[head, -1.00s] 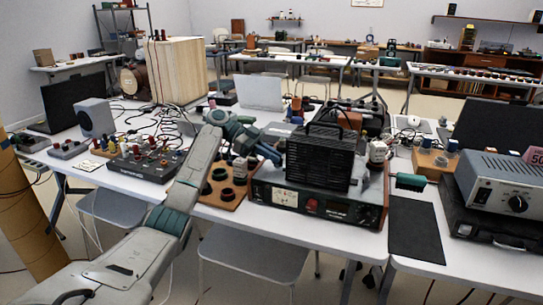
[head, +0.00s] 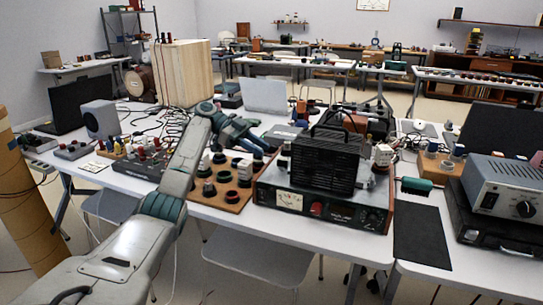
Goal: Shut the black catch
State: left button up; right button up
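A black case (head: 462,224) lies at the right under a grey metal box (head: 510,185). Its front edge has a dark handle-like fitting, but I cannot make out a black catch or whether one is open. My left arm reaches up from the bottom left and bends right over the table. My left gripper (head: 264,146) is above the back of a wooden board with dark round parts, left of a black vented unit (head: 326,160). It is far to the left of the case. Its fingers are too small to tell open or shut. My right gripper is not in view.
The black vented unit sits on a metered box (head: 318,211) in the middle. A green cylinder (head: 416,186) and a dark mat (head: 421,238) lie between it and the case. A wooden board (head: 233,205) and a control panel (head: 139,166) crowd the left.

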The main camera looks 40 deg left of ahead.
pick_arm(q)
jog(key=v, duration=0.3)
jog(key=shift+s+a+r, duration=0.1)
jog(key=shift+a+r, duration=0.1)
jog(key=shift+a, duration=0.3)
